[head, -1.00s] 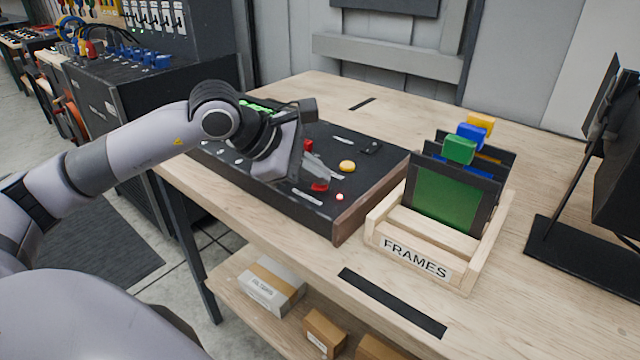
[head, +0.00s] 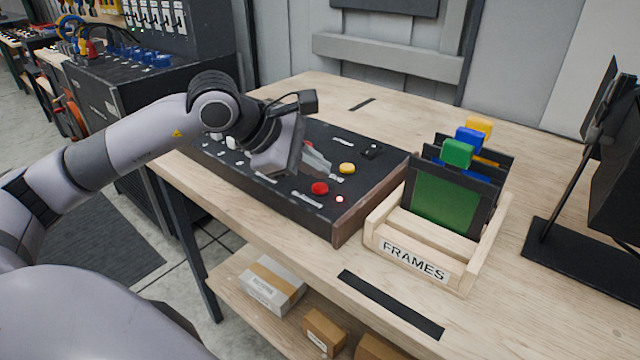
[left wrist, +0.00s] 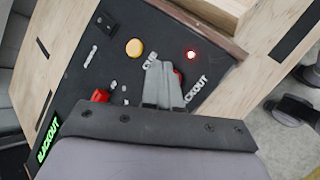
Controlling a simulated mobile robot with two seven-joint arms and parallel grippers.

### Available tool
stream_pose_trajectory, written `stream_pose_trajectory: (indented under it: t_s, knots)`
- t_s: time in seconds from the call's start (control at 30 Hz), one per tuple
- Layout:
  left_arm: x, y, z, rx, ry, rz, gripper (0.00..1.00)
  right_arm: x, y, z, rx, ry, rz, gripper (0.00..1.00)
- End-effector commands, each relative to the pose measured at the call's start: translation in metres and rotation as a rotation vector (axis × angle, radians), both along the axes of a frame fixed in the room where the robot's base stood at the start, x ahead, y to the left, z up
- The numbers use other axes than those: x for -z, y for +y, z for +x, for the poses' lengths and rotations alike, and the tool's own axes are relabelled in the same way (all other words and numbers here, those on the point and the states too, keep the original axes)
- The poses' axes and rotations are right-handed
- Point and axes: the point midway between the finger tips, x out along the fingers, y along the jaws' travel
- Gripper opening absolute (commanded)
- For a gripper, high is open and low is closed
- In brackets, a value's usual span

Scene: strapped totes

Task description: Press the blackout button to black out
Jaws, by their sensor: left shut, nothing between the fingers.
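The black control console (head: 330,222) lies on the wooden table. Its round red button (head: 320,188) sits near the front right corner, with white lettering beside it. In the left wrist view the lettering by the red button (left wrist: 178,76) reads partly as BLACKOUT, and my fingers cover most of the button. A small red light (head: 340,199) glows beside it. A green BLACKOUT sign (left wrist: 47,138) is lit in the left wrist view. My left gripper (head: 325,168) is shut and empty, above the panel just behind the red button. My right gripper is out of view.
A yellow button (head: 347,168) is close to my fingertips. A wooden FRAMES rack (head: 425,262) with coloured frames stands right of the console. A monitor (head: 615,170) is at the far right.

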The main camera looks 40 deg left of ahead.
Motion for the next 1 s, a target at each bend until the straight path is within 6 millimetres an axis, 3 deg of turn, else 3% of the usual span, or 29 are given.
stream_pose_trajectory:
  t_s: [0.43, 1.0]
  knots:
    - [-0.046, 0.000, 0.000, -0.001, -0.001, -0.001, 0.00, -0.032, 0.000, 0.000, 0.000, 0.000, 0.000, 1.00]
    - [-0.047, 0.000, 0.000, 0.001, 0.000, -0.001, 0.00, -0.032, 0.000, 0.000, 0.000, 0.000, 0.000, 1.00]
